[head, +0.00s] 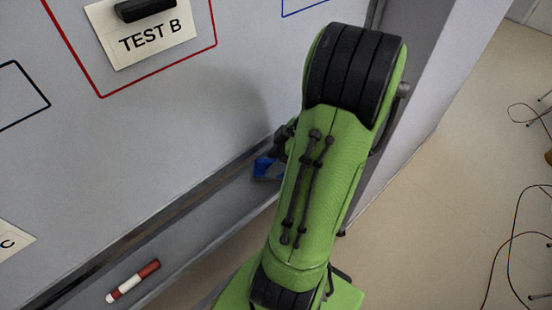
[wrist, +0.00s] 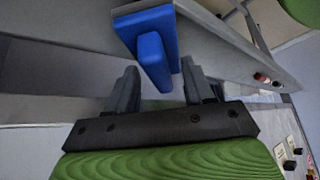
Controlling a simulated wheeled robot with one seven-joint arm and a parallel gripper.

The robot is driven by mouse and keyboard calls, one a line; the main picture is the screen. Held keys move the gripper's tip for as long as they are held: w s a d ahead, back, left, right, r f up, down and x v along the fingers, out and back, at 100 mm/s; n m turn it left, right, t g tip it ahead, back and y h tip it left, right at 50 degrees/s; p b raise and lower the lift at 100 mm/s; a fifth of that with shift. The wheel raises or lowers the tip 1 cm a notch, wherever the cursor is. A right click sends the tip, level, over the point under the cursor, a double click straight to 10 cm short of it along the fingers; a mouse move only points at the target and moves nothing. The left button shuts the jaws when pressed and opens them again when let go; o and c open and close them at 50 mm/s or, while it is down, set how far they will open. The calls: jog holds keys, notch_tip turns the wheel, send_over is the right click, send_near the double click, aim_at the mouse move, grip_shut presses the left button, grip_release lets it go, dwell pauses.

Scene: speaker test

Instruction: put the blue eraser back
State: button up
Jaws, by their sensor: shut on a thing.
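The blue eraser (wrist: 165,32) has a wide flat body and a narrower raised grip. In the wrist view it is at the top middle, with its raised grip between the two dark fingers of my gripper (wrist: 159,72), which is shut on it. In the head view a small part of the eraser (head: 265,167) shows at the board's lower edge, by the grey tray (head: 205,225). My green arm hides the rest of it and most of my gripper (head: 281,150). I cannot tell whether the eraser touches the tray.
A red and white marker (head: 133,281) lies in the tray at lower left. The whiteboard (head: 170,130) carries a red-outlined box with a "TEST B" label (head: 150,37) and a black item (head: 146,9) on it. Cables (head: 512,235) lie on the floor at right. The tray between marker and eraser is clear.

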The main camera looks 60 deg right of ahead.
jog(key=shift+f, duration=0.35)
jog(key=o, duration=0.9)
jog(key=shift+r, duration=0.1)
jog(key=shift+o, duration=0.2)
jog(key=shift+r, duration=0.2)
jog(key=p+v, duration=0.4)
jog(key=v, duration=0.8)
jog(key=shift+r, duration=0.25)
